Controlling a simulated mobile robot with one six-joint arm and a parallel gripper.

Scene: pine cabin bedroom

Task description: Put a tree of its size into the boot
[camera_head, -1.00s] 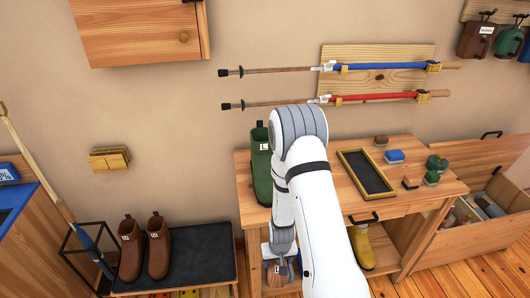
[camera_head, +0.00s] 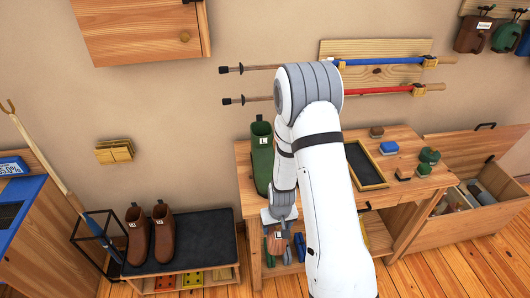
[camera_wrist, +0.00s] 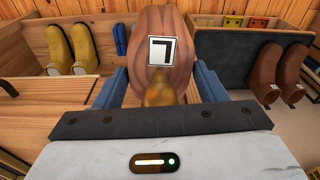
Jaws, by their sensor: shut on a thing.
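My gripper (camera_head: 285,244) is shut on a brown wooden shoe tree (camera_wrist: 165,28) with a white label; in the wrist view the letter looks like an upside-down L. A brass knob (camera_wrist: 160,92) sits on its near end, between the blue fingers. In the head view the tree hangs in front of the wooden table (camera_head: 405,192). A green boot (camera_head: 262,165) labelled L stands upright on the table's left end, above and left of my gripper. A pair of brown boots (camera_head: 139,235) stands on the bench, also seen in the wrist view (camera_wrist: 264,75).
Yellow boots (camera_wrist: 84,48) stand in a wooden compartment. A dark tray (camera_head: 362,164), brushes and small blocks lie on the table right of my arm. An open wooden chest (camera_head: 425,222) stands at the right. The dark bench top (camera_head: 205,242) is bare right of the brown boots.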

